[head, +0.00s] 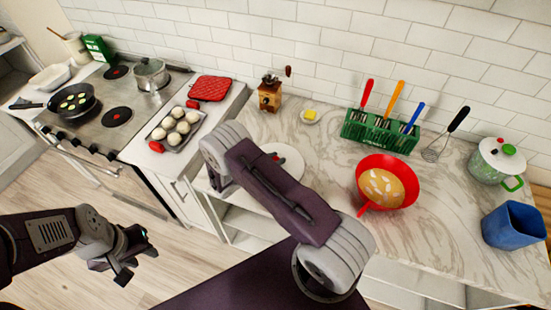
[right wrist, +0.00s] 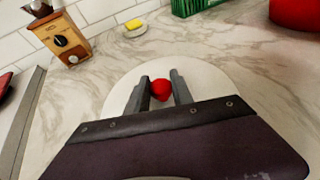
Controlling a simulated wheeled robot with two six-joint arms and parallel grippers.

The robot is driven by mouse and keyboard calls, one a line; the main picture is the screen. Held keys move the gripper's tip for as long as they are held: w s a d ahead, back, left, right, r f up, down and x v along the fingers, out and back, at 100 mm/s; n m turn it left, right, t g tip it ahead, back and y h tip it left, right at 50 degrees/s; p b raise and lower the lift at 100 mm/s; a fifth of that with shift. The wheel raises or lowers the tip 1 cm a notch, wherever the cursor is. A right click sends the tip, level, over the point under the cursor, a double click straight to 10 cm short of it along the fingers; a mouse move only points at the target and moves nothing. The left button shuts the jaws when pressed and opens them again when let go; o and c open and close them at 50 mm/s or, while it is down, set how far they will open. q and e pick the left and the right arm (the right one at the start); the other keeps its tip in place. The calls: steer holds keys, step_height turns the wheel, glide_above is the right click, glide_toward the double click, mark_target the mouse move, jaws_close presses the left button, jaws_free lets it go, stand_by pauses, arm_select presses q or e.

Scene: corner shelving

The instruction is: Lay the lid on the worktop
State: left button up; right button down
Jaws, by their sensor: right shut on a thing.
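The lid is a white disc (right wrist: 215,80) with a round red knob (right wrist: 161,89), seen in the right wrist view. My right gripper (right wrist: 160,92) is shut on the knob, one grey finger on each side. In the head view the lid (head: 293,160) shows over the marble worktop (head: 330,215), left of the red pan, partly hidden by my right arm. I cannot tell whether its underside touches the worktop (right wrist: 230,45). My left gripper (head: 134,258) is open and empty over the floor, in front of the stove.
A wooden grinder (head: 269,95), a butter dish (head: 310,116) and a green utensil rack (head: 380,131) stand behind. A baking tray (head: 163,137) sits left of the worktop's gap.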

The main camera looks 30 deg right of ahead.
steer(key=shift+f, duration=0.15)
steer(key=c, duration=1.1)
jaws_free()
